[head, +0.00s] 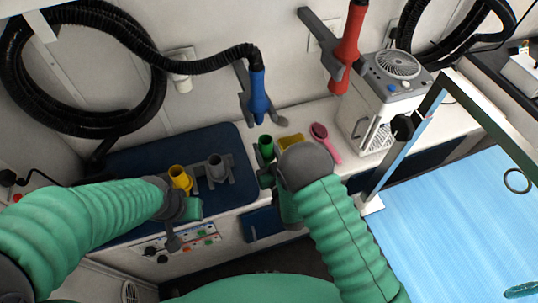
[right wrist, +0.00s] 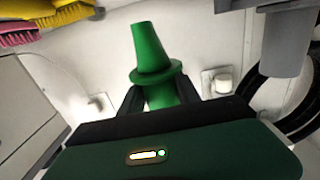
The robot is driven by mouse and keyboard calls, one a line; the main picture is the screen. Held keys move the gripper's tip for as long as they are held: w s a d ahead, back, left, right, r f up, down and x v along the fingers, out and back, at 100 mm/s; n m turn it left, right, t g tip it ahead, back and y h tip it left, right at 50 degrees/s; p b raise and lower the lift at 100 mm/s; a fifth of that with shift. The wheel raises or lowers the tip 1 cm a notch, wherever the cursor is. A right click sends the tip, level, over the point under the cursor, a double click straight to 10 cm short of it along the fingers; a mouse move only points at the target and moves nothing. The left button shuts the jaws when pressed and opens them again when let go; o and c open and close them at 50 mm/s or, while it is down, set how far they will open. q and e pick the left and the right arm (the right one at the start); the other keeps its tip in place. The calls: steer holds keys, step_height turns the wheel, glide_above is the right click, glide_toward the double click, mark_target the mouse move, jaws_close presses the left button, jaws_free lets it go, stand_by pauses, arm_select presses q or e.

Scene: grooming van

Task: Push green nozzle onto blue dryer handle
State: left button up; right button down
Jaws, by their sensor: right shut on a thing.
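The green nozzle (head: 266,146) is upright in the jaws of my right gripper (head: 267,170). In the right wrist view the green nozzle (right wrist: 150,52) stands between the two dark fingers, its flange just above the fingertips (right wrist: 160,98). The blue dryer handle (head: 258,96) hangs in a grey wall holder, its lower end pointing down. In the head view the nozzle shows below the handle, with a gap between them. My left gripper (head: 182,214) is in front of the yellow nozzle; its jaw opening is not clear.
A yellow nozzle (head: 180,178) and a grey nozzle (head: 216,168) stand on the dark blue mat (head: 130,160). A yellow brush (head: 291,141) and a pink brush (head: 325,142) lie right of the green nozzle. A red handle (head: 348,48) and a white dryer box (head: 385,95) are farther right.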

steer(key=shift+w+a+r, duration=0.1)
steer(key=shift+w+a, duration=0.15)
steer(key=shift+w, duration=0.15)
steer(key=shift+w+a+b, duration=0.25)
steer(key=shift+w+b, duration=0.15)
steer(key=shift+w, duration=0.25)
steer(key=shift+b+x, duration=0.55)
steer(key=shift+x, duration=0.65)
steer(key=shift+w+a, duration=0.15)
steer(key=shift+w, duration=0.45)
steer(key=shift+r, duration=0.15)
steer(key=shift+r+p, duration=0.35)
steer(key=shift+r, duration=0.55)
steer(key=shift+r, duration=0.15)
